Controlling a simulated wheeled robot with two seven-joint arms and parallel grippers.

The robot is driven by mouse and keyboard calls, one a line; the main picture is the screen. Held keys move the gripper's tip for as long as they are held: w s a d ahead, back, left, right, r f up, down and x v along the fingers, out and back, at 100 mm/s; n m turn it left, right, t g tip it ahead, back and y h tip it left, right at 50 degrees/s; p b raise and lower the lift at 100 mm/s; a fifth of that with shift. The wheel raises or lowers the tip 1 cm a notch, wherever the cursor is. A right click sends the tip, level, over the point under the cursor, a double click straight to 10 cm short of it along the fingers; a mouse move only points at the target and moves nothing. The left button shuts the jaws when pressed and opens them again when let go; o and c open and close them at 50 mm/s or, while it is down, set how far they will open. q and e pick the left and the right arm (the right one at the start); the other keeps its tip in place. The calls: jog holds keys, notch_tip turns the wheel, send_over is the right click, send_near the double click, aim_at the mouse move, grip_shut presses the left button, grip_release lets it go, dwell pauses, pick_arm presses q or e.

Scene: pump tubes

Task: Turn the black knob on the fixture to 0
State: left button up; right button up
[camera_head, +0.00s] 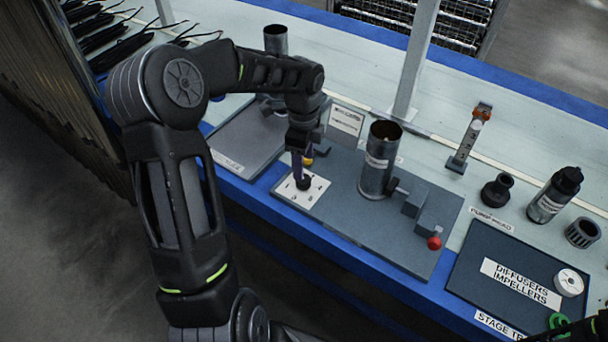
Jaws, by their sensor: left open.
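The black knob (303,183) sits on a white dial plate (314,193) with dark marks, at the left end of the grey fixture (345,228). The marks are too small to read, so I cannot tell the knob's setting. My left gripper (302,173) points down right at the knob from above, its fingers open and around or just beside it. Whether they touch it I cannot tell. A yellow part (308,160) shows just behind the fingers. Of my right arm only a dark piece shows at the bottom right corner; its gripper is out of view.
A metal cylinder (379,160) and a red ball-tipped lever (434,243) stand on the fixture right of the knob. A small sign (345,122) stands behind. A post (416,62) rises behind.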

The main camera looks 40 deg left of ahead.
aim_at(303, 183)
pick_arm(q)
notch_tip(303, 183, down, 6)
jog(key=shift+f, duration=0.1)
jog(key=shift+c, duration=0.2)
grip_shut()
dwell(0.6)
